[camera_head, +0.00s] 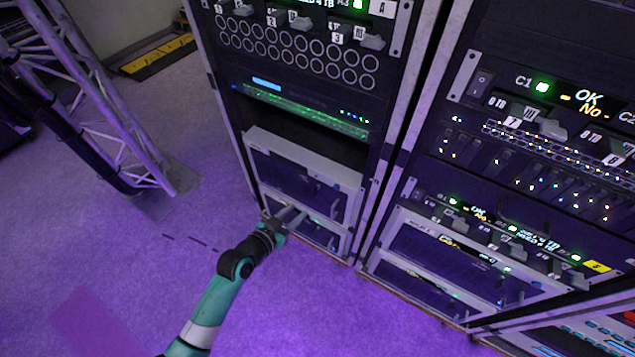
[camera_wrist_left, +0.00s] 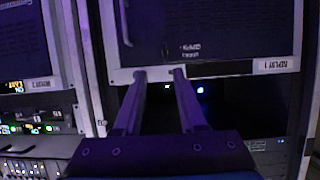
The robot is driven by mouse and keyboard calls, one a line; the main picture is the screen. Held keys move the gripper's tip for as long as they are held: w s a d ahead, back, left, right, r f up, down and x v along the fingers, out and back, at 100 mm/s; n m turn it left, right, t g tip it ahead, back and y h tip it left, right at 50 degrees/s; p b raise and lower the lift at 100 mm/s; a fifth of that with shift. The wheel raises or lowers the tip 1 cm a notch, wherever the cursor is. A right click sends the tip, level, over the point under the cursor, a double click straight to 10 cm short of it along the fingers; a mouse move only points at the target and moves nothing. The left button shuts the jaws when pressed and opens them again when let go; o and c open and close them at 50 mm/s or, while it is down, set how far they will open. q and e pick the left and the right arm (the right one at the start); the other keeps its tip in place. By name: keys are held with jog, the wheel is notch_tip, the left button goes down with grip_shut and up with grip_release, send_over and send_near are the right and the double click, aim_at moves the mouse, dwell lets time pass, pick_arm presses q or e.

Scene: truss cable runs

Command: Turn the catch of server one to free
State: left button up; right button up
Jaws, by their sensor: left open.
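My left gripper (camera_head: 293,214) is open in front of the lower units of the left rack. In the left wrist view its two fingers (camera_wrist_left: 160,75) are apart, with nothing between them. They point at the lower edge of a dark-fronted unit (camera_wrist_left: 220,25) with a light frame and upside-down lettering. One label on its frame seems to read REPLAY 1. A dark unit with small lights (camera_wrist_left: 245,105) shows behind the fingers. In the head view the light-framed unit (camera_head: 285,172) is above the gripper. I cannot make out server one or its catch. My right gripper is not in view.
The right rack (camera_head: 520,170) stands close beside the left rack, with many lit modules. A metal truss (camera_head: 90,90) stands at the left. A yellow-and-black strip (camera_head: 158,55) lies behind it. The purple floor (camera_head: 120,260) in front of the left rack is clear.

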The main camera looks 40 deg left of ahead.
aim_at(313, 192)
pick_arm(q)
jog(key=b+x, duration=0.2)
jog(key=x, duration=0.1)
jog(key=b+x, duration=0.2)
jog(key=x, duration=0.2)
jog(key=a+b+x, duration=0.1)
jog(key=b+x, duration=0.1)
jog(key=x, duration=0.1)
jog(key=shift+w+b, duration=0.15)
jog(key=shift+b, duration=0.2)
jog(key=shift+w+a+f, duration=0.1)
jog(key=shift+w+a, duration=0.05)
jog(key=shift+w, duration=0.35)
jog(key=shift+c, duration=0.2)
grip_shut()
